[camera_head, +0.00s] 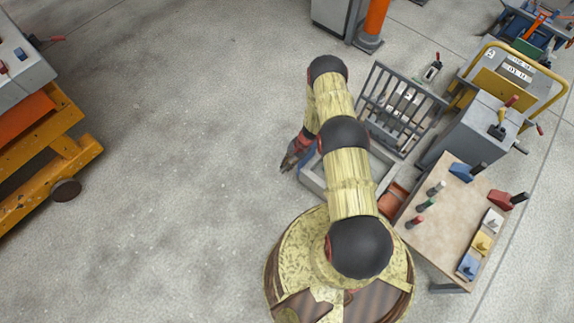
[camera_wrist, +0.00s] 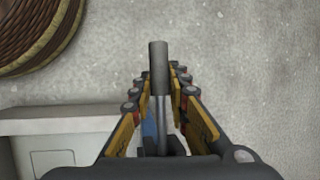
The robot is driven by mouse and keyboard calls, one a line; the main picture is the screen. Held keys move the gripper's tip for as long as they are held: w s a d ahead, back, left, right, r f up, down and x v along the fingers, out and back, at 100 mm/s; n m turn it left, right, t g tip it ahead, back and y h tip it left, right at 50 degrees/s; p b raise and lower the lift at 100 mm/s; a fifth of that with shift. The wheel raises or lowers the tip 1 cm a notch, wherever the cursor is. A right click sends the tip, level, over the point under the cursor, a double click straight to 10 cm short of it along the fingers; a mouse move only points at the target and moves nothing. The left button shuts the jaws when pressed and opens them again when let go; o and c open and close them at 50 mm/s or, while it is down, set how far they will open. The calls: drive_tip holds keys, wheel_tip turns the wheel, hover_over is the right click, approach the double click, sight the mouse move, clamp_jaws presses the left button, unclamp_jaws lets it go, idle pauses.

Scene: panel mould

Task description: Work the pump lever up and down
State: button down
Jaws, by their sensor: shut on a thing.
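My gripper (camera_wrist: 160,80) is shut on a grey rod with a thicker cylindrical end, which I take to be the pump lever (camera_wrist: 158,56). The rod runs between the two fingers, and its end sticks out past the fingertips. A blue part (camera_wrist: 148,128) shows between the fingers near the lower end of the rod. In the head view my gripper (camera_head: 289,160) is low, left of my arm, beside a grey low-walled frame. There the lever cannot be made out, and my arm hides part of the area.
The grey frame (camera_head: 312,182) lies beside my gripper, with a barred grey rack (camera_head: 386,140) behind it. A wooden-topped table (camera_head: 448,232) with several coloured-handled tools stands to the right. An orange cart (camera_head: 45,140) is at far left. The floor between is clear.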

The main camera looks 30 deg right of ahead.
drive_tip(key=shift+w+r, duration=0.25)
drive_tip(key=shift+r, duration=0.05)
drive_tip(key=c, duration=2.1)
unclamp_jaws()
drive_tip(key=o, duration=0.4)
drive_tip(key=shift+s+f, duration=0.1)
drive_tip(key=shift+s, duration=0.1)
drive_tip(key=v, duration=1.2)
drive_tip(key=shift+d+f, duration=0.1)
drive_tip(key=shift+d, duration=0.05)
drive_tip(key=shift+c, duration=0.6)
